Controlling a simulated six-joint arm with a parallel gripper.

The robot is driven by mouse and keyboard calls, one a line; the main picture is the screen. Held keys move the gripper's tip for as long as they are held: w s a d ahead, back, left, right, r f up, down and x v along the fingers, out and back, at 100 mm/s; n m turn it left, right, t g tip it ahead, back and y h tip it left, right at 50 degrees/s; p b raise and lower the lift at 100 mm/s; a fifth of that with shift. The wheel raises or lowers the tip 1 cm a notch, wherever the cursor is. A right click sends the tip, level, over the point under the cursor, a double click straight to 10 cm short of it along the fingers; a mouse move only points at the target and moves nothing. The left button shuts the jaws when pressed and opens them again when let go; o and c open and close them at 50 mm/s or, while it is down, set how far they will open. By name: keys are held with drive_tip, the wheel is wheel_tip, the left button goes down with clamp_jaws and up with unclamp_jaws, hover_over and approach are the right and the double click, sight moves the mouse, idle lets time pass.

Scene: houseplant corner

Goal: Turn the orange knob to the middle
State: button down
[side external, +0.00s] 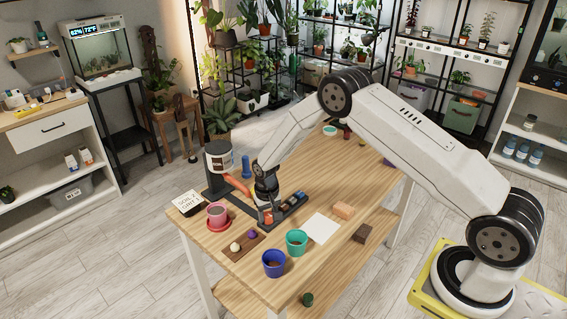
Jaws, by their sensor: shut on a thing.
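My gripper (266,212) points down over a dark strip-shaped panel (283,214) on the wooden table. Its fingers are shut on a small orange knob (267,219) at the near left end of the panel. The fingers hide part of the knob, and I cannot tell which way it is turned. Small blue and dark parts (293,199) sit farther right along the panel.
A dark dispenser with a red-orange chute (237,184) stands left of my gripper. A pink pot (217,214), blue pot (273,263) and teal pot (296,241) stand near the front. A white sheet (320,228) and two blocks lie right. The table's far part looks clearer.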

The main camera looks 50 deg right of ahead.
sight(268, 214)
drive_tip(key=shift+c, duration=1.3)
unclamp_jaws()
drive_tip(key=shift+r, duration=0.2)
drive_tip(key=shift+r, duration=3.75)
